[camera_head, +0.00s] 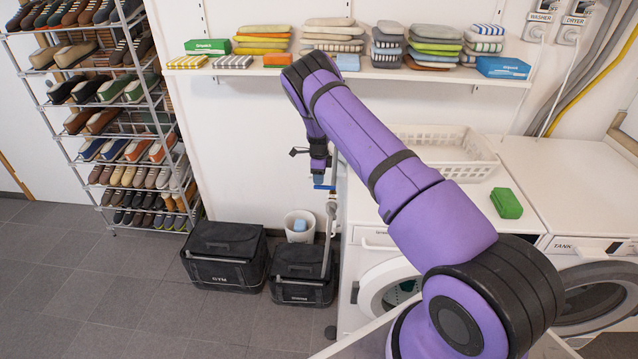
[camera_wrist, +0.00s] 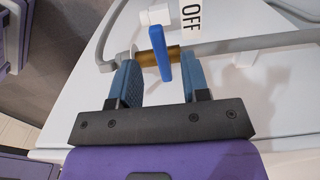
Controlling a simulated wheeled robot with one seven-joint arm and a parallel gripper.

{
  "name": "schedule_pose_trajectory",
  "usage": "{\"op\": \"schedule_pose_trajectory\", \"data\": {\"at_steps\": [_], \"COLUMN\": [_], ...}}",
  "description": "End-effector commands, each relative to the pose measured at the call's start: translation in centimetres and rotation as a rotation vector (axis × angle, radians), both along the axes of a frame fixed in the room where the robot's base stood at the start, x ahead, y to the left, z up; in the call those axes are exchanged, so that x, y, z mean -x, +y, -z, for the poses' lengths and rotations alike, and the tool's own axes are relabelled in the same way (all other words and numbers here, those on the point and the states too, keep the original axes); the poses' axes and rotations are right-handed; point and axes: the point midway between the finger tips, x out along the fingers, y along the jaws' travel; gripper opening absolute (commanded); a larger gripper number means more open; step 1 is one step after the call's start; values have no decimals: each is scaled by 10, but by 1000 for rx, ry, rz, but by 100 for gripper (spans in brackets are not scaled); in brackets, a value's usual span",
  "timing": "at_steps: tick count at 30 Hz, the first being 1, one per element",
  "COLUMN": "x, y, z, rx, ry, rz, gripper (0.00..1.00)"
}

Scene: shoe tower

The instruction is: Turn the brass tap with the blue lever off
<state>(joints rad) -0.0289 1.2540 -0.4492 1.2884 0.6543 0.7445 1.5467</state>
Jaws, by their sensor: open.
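The brass tap (camera_wrist: 174,52) sits in a grey pipe in the wrist view. Its blue lever (camera_wrist: 158,48) lies across the pipe line and its near end points down toward my gripper (camera_wrist: 159,66). My gripper is open, with one blue finger on each side of the lever. Gaps show on both sides, and I cannot tell any contact. A white label reading OFF (camera_wrist: 191,15) is beyond the tap. In the head view, my gripper (camera_head: 319,178) points down at the blue lever (camera_head: 324,187), which is small and partly hidden there.
Grey pipe (camera_head: 331,208) runs down beside the washer. Two black bags (camera_head: 225,255) and a white bin (camera_head: 299,224) stand on the floor below. A shelf (camera_head: 345,72) with folded cloths is behind my arm. A white basket (camera_head: 440,150) and a green block (camera_head: 507,203) rest on the machines.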

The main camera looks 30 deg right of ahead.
Motion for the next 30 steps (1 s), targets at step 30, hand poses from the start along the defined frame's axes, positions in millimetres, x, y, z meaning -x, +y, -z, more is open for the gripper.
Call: {"op": "schedule_pose_trajectory", "data": {"at_steps": [30], "x": [0], "y": [0], "z": [-69], "rx": [0], "ry": [0], "rz": [1], "gripper": [43]}}
